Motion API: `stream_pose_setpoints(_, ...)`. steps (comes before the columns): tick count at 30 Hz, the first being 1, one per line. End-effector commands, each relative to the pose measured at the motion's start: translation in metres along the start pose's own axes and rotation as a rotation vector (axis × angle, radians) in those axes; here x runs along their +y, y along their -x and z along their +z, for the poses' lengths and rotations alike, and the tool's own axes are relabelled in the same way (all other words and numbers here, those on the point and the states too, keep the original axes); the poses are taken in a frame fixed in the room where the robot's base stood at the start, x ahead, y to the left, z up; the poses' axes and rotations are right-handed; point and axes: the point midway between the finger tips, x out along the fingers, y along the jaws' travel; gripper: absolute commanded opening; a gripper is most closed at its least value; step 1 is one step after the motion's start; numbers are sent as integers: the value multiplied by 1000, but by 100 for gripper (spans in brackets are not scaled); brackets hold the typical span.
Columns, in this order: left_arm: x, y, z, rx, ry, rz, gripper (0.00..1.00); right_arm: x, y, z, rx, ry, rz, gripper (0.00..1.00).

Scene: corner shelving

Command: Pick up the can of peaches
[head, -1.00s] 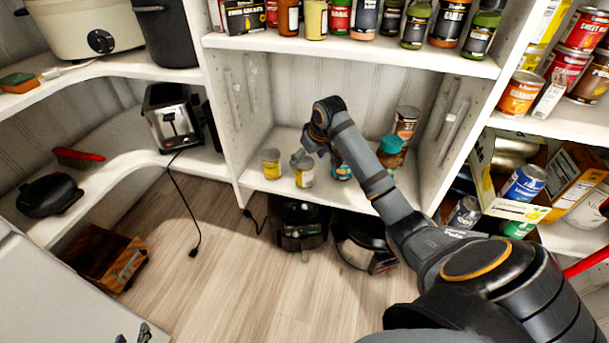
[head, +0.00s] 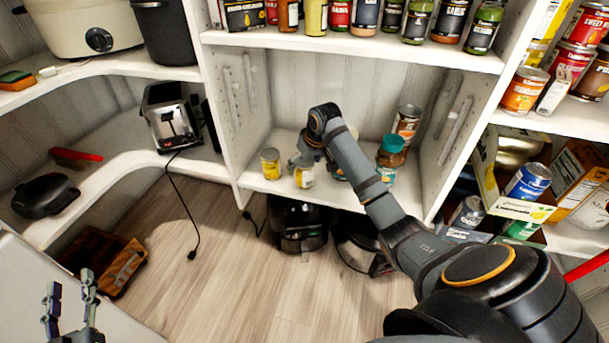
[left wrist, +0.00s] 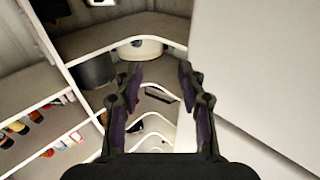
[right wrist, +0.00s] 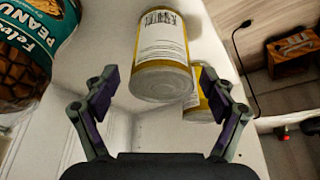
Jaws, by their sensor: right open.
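Two similar small cans with yellow labels stand on the lower shelf in the head view: one can (head: 270,164) at left and a nearer can (head: 305,177) by my right gripper (head: 304,158). I cannot read which is peaches. In the right wrist view, one can (right wrist: 162,48) with a barcode sits between the open fingers of my right gripper (right wrist: 158,78), with no clear grip on it. The other can (right wrist: 198,106) is partly hidden behind the right finger. My left gripper (head: 71,285) is open and empty at the lower left; it also shows in the left wrist view (left wrist: 158,72).
A peanut jar (right wrist: 30,50) stands left of the can in the right wrist view. A teal-lidded jar (head: 391,152) and a brown can (head: 407,122) stand right of my forearm. The upper shelf (head: 350,53) and side walls enclose the space.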

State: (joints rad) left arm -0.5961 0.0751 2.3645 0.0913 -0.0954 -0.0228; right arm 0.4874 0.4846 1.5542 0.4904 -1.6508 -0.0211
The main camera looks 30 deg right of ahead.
Motion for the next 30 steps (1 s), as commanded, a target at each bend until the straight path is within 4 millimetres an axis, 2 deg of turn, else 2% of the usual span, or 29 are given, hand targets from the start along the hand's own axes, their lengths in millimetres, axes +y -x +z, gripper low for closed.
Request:
stream_pose_setpoints(8, 1, -1, -70, 289, -23, 2, 40, -1, -12, 0, 0, 0, 1, 84)
stream_pose_setpoints(18, 5, 23, -149, 637, -49, 12, 40, -2, -29, 0, 1, 0, 0, 84)
stream_pose_setpoints(23, 7, 32, -166, 718, -55, 15, 40, -1, -33, 0, 0, 0, 0, 84)
stream_pose_setpoints(30, 7, 34, -169, 729, -56, 16, 40, -1, -33, -1, 0, 0, 1, 84)
